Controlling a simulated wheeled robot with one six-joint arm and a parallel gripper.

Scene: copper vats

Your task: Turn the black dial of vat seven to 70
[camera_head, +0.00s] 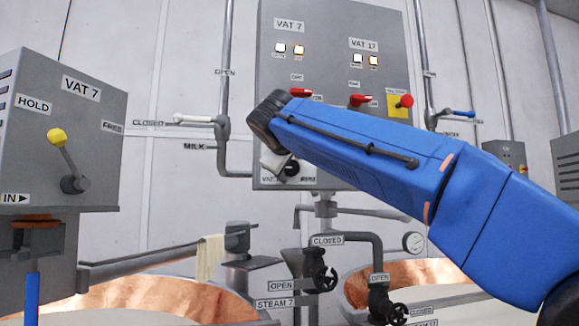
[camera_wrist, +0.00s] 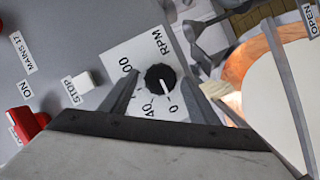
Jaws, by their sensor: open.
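A black dial (camera_wrist: 160,78) with a white pointer line shows in the wrist view on a white plate (camera_wrist: 118,58) marked RPM, with 0, 40 and a partly hidden number ending in 00. Its pointer aims close to 0. My gripper (camera_wrist: 159,80) is open, its two fingers on either side of the dial in the picture; contact cannot be told. In the head view, my gripper (camera_head: 274,160) is at the lower part of the grey panel (camera_head: 325,70) labelled VAT 7 and VAT 17, beside a black dial (camera_head: 291,168). My arm hides part of the panel.
A red switch (camera_wrist: 27,122) marked ON and a white STOP button (camera_wrist: 83,83) lie left of the dial. A grey VAT 7 box (camera_head: 75,130) with a yellow-knobbed lever stands left. Pipes flank the panel; copper vats (camera_head: 165,300) and black valves (camera_head: 318,275) lie below.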

